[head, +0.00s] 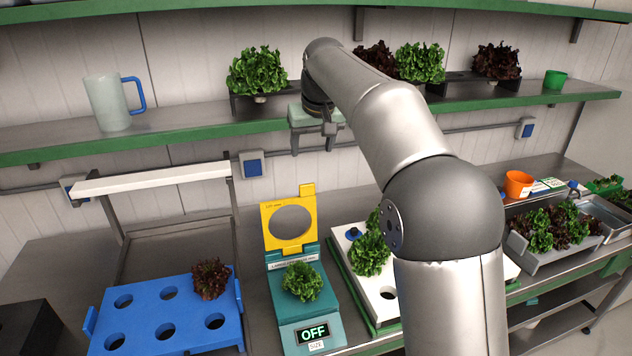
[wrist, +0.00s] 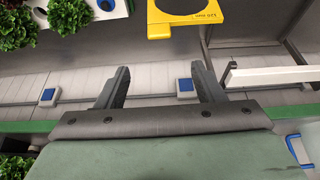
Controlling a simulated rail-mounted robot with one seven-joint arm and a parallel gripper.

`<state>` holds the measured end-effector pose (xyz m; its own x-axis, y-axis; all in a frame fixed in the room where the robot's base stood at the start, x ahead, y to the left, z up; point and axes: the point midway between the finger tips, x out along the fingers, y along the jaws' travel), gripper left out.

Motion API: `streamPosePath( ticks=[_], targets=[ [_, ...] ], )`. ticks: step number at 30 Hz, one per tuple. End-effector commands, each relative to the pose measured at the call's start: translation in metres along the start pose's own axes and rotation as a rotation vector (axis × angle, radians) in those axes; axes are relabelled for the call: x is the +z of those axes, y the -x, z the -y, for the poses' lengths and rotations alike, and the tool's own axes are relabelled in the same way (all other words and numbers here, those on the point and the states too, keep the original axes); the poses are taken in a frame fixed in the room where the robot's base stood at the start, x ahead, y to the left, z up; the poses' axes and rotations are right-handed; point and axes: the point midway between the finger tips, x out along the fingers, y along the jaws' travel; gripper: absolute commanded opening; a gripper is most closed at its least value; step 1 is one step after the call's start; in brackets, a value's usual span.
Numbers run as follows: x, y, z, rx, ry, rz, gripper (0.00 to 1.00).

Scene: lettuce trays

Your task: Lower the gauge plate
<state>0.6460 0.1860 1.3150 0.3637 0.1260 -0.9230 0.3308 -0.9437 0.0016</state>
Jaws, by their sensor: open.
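The yellow gauge plate (head: 268,238), with a large round hole, stands raised at the back of the teal size gauge (head: 329,312). A green lettuce (head: 301,282) sits on the gauge in front of the plate. The gauge's display reads OFF. My gripper (head: 312,142) is above and behind the plate, in front of the upper shelf, apart from it. In the wrist view my gripper (wrist: 162,84) is open with nothing between its fingers, and the gauge plate (wrist: 156,16) shows at the top edge, beyond the fingertips.
A blue tray (head: 142,306) with holes and one red lettuce is left of the gauge. A white tray (head: 346,240) with green lettuce stands right of it, partly hidden by my arm. A white-topped frame (head: 150,179) rises behind the blue tray. The green-edged shelf (head: 195,143) holds a jug and lettuces.

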Motion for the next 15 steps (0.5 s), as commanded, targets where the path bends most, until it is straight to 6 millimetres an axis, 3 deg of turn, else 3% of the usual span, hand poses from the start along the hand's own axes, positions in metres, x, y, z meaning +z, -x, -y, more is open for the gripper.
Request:
streamPosePath(
  ticks=[15],
  targets=[
    [0.001, -0.111, -0.001, 0.0, -0.004, 0.007, 0.62]
  ],
)
